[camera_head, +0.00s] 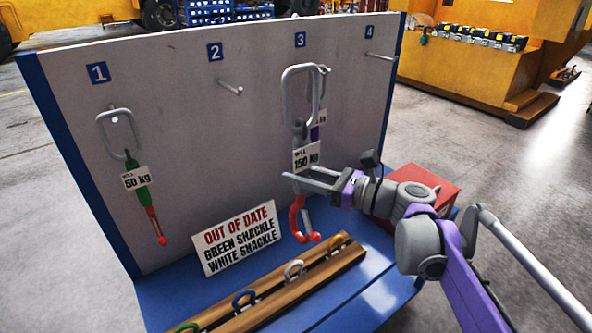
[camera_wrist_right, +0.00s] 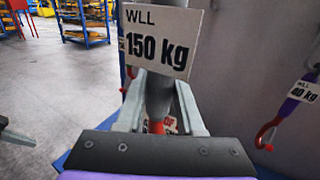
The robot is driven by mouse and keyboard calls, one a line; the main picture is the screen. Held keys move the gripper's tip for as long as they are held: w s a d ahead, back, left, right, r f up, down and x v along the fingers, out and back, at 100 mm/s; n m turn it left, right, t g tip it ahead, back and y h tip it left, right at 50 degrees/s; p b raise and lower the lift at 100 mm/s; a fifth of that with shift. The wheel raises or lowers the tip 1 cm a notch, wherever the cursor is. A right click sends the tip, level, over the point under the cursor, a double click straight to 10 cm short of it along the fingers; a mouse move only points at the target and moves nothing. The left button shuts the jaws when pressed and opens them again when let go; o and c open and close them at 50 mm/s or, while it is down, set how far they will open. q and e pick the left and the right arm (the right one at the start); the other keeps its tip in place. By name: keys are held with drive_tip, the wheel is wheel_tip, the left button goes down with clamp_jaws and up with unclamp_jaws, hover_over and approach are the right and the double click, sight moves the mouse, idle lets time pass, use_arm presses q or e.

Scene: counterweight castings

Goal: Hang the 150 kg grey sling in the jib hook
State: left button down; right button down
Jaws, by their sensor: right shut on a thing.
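The grey sling is held upright in front of the board. Its long grey top ring (camera_head: 287,98), white "WLL 150 kg" tag (camera_head: 306,157) and red lower hook (camera_head: 296,222) show in the head view. My right gripper (camera_head: 298,181) is shut on the sling's grey body below the tag. In the right wrist view the grey body (camera_wrist_right: 160,95) stands between the two fingers, and the tag (camera_wrist_right: 158,42) covers part of it. I do not see a jib hook in either view.
A purple sling (camera_wrist_right: 300,92) hangs close behind at peg 3. A green sling (camera_head: 137,183) tagged 50 kg hangs on peg 1. Pegs 2 (camera_head: 231,88) and 4 (camera_head: 378,56) are bare. An out-of-date sign (camera_head: 237,238), a wooden shackle rack (camera_head: 290,290) and a red box (camera_head: 432,181) stand below.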

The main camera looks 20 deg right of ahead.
drive_tip(key=s+d, duration=0.2)
drive_tip(key=s, duration=0.4)
drive_tip(key=shift+d, duration=0.15)
idle(0.7)
drive_tip(key=shift+s, duration=0.15)
idle(0.7)
